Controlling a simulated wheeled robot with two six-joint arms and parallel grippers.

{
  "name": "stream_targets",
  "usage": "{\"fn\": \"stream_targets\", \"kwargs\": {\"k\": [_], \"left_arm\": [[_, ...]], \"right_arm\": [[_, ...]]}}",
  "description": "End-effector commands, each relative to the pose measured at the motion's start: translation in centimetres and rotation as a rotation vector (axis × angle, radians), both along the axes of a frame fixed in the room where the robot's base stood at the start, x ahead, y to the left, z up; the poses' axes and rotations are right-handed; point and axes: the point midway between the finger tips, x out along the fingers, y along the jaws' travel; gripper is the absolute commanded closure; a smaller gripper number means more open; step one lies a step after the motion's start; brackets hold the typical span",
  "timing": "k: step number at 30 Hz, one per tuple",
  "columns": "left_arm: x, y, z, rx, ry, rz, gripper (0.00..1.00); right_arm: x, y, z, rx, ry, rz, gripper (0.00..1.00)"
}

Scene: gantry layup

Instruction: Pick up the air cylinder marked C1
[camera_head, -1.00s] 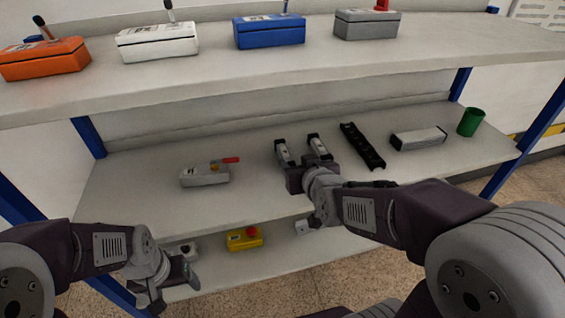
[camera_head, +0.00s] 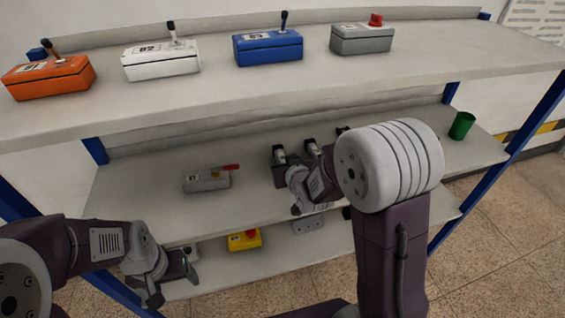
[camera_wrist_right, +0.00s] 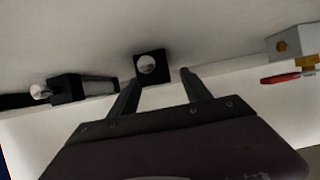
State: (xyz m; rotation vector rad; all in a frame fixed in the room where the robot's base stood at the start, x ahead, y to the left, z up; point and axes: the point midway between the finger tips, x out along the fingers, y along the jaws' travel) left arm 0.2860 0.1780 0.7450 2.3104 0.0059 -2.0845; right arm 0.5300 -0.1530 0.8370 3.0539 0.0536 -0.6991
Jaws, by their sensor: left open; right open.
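Two dark-ended air cylinders stand out on the middle shelf in the head view, a left one (camera_head: 279,153) and a right one (camera_head: 312,148), both partly hidden by my right arm. No C1 mark is legible on either. My right gripper (camera_wrist_right: 161,78) is open. In the right wrist view, a black square end block with a round silver face (camera_wrist_right: 152,66) shows between its fingertips, not gripped. Another cylinder (camera_wrist_right: 85,88) with a silver rod end lies to the left there. My left gripper (camera_head: 175,284) is open and empty, low at the left near the bottom shelf.
A grey box with a red lever (camera_head: 207,180) sits left on the middle shelf; it also shows in the right wrist view (camera_wrist_right: 296,44). A green cup (camera_head: 461,126) stands at the right end. The upper shelf (camera_head: 270,85) overhangs. A yellow box (camera_head: 244,240) is below.

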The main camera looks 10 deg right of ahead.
Motion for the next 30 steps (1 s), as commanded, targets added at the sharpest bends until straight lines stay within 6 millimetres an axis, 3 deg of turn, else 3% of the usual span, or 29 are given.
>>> {"fn": "stream_targets", "kwargs": {"k": [3,9,15,25,30], "left_arm": [[0.0,0.0,-0.2,0.0,0.0,0.0,0.26],[0.0,0.0,-0.2,0.0,0.0,0.0,0.26],[0.0,0.0,-0.1,0.0,0.0,0.0,0.26],[0.0,0.0,-0.1,0.0,0.0,0.0,0.26],[0.0,0.0,0.6,0.0,0.0,0.0,0.26]], "right_arm": [[0.9,0.0,-0.5,0.0,0.001,-0.001,0.44],[1.0,0.0,-0.5,0.0,0.0,-0.001,0.44],[1.0,0.0,-0.5,0.0,0.0,-0.001,0.99],[1.0,0.0,-0.3,0.001,-0.002,-0.001,1.0],[1.1,0.0,1.3,0.001,-0.005,-0.001,1.0]]}}
